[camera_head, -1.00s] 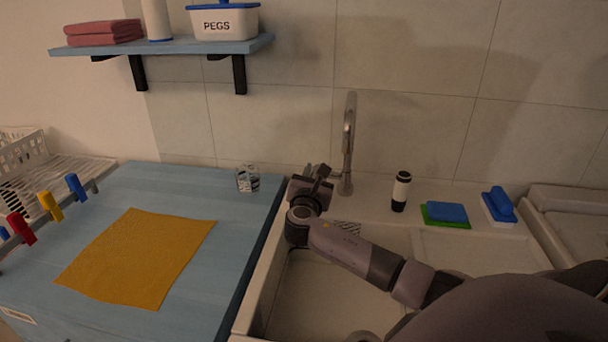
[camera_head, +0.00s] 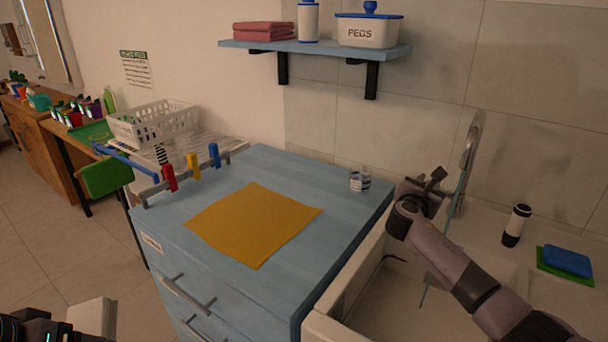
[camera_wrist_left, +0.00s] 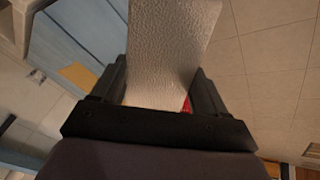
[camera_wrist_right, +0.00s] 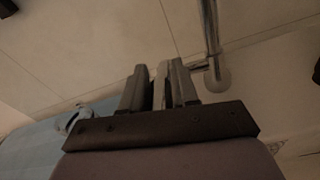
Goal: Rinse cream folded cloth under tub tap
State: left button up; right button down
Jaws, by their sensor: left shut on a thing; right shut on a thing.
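The cream folded cloth (camera_head: 92,315) shows at the lower left of the head view, off to the side of the tub (camera_head: 352,283). My left gripper (camera_wrist_left: 160,98) is shut on it; the cloth sticks out flat beyond the fingers in the left wrist view (camera_wrist_left: 172,45). My right gripper (camera_head: 432,184) is at the tub tap (camera_head: 472,140), shut on its side lever (camera_wrist_right: 163,84). The tap's post stands beside the fingers in the right wrist view (camera_wrist_right: 210,30). A thin bluish water stream (camera_head: 461,186) runs down from the spout into the tub.
An orange cloth (camera_head: 254,222) lies on the blue cabinet (camera_head: 335,218), with a small glass (camera_head: 360,179) at its back corner. Coloured pegs (camera_head: 193,166) line its left edge. A black-and-white bottle (camera_head: 516,225) and sponges (camera_head: 566,261) stand right of the tap.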

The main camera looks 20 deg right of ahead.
jog(key=c, duration=0.8)
grip_release()
jog(key=shift+c, duration=0.2)
jog(key=v, duration=1.2)
